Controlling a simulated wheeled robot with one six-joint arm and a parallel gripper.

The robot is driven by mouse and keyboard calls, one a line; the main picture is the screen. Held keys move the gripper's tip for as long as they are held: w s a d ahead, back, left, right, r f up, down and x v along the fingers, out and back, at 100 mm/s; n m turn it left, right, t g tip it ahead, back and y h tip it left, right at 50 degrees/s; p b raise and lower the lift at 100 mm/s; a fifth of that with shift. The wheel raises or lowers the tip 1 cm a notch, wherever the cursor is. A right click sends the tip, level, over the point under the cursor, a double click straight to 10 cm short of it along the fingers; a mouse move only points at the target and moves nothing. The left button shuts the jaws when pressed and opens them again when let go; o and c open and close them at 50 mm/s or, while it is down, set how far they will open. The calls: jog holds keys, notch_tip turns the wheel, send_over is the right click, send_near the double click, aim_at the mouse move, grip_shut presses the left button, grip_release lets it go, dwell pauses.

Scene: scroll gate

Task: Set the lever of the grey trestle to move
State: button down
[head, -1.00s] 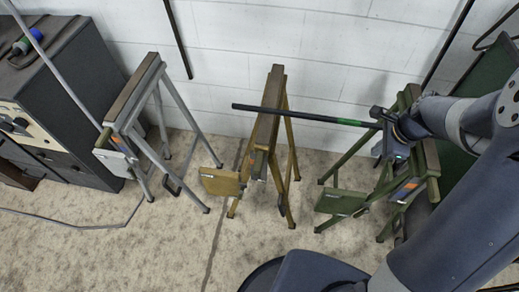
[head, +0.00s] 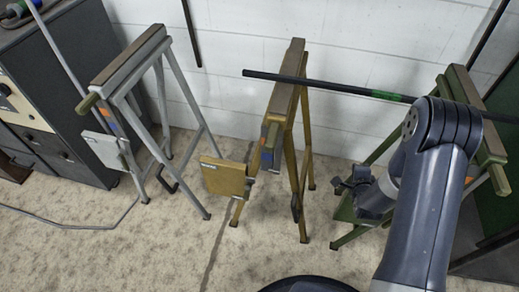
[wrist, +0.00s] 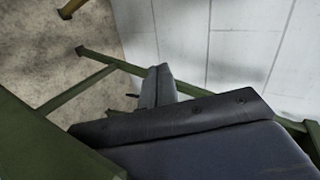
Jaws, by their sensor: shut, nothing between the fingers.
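The grey trestle (head: 183,85) stands at the left in the head view, with a brown top bar, splayed legs and a pale plate (head: 103,148) on its near end. An olive stub (head: 87,103) sticks out just above an orange mark (head: 115,128). A dark angled piece (head: 167,181) sits low between the legs. I cannot tell for certain which part is the lever, or its setting. My gripper (head: 351,184) is shut and empty, low beside the green trestle, well right of the grey one. Its fingers (wrist: 157,86) also show in the wrist view.
An ochre trestle (head: 294,85) with a hanging plate (head: 223,178) stands between my gripper and the grey trestle. A dark pole (head: 330,86) runs to the green trestle (head: 469,92). A dark cabinet (head: 75,70) stands far left. A cable lies on the floor.

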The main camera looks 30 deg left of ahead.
jog(key=s+a+f+n+t+y+b, duration=0.1)
jog(key=s+a+f+t+y+b, duration=0.2)
jog(key=s+a+f+y+b, duration=0.5)
notch_tip(320, 180, down, 2)
jog(key=s+b, duration=0.2)
jog(key=shift+s, duration=0.35)
jog(key=shift+r, duration=0.1)
